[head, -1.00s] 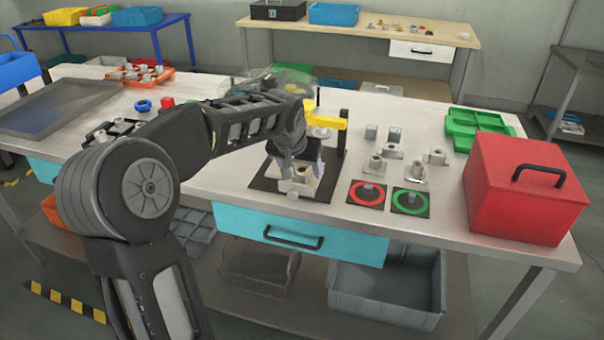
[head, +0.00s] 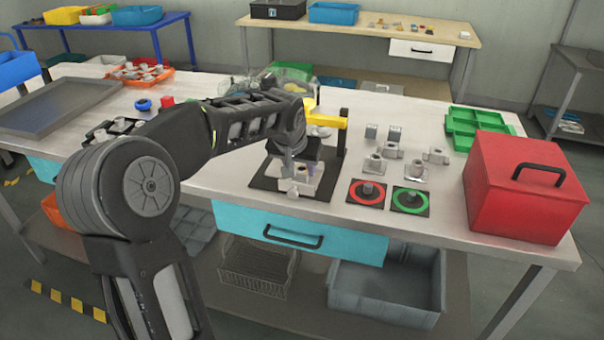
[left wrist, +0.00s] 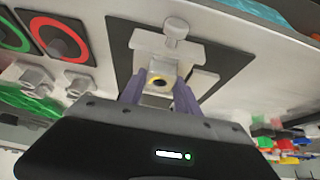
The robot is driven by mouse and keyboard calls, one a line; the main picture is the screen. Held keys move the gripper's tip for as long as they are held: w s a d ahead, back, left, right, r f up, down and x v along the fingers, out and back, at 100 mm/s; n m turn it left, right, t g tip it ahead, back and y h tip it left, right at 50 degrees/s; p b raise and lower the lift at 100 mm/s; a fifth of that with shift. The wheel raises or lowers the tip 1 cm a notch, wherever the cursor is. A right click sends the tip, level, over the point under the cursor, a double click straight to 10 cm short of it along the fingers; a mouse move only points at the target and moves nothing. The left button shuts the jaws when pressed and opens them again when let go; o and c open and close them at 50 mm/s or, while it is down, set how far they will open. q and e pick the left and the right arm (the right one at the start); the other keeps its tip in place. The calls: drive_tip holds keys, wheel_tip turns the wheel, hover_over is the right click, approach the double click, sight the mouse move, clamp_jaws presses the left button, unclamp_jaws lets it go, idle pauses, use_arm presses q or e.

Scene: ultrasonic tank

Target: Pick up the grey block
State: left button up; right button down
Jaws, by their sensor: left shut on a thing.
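My left gripper (head: 299,177) is over a pale clamp fixture (head: 303,188) on a black mat (head: 262,181), near the table's front edge. In the left wrist view its two purple fingers (left wrist: 159,97) are shut on a small grey block (left wrist: 158,88), which has a dark round spot ringed in yellow on it. The block is at the pale fixture (left wrist: 150,42) with its screw knob; I cannot tell whether it is clear of it. In the head view the gripper mostly hides the block. My right gripper is not in view.
A yellow-armed stand (head: 328,121) is close behind the gripper. To the right are two small grey cubes (head: 371,131), several metal fittings (head: 375,163), red-ringed (head: 367,192) and green-ringed (head: 411,200) pads, a green tray (head: 468,138) and a red box (head: 520,195).

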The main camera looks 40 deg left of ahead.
use_arm(q)
clamp_jaws()
drive_tip(key=shift+r, duration=0.1)
wheel_tip(320, 180, up, 10)
idle(0.7)
idle(0.4)
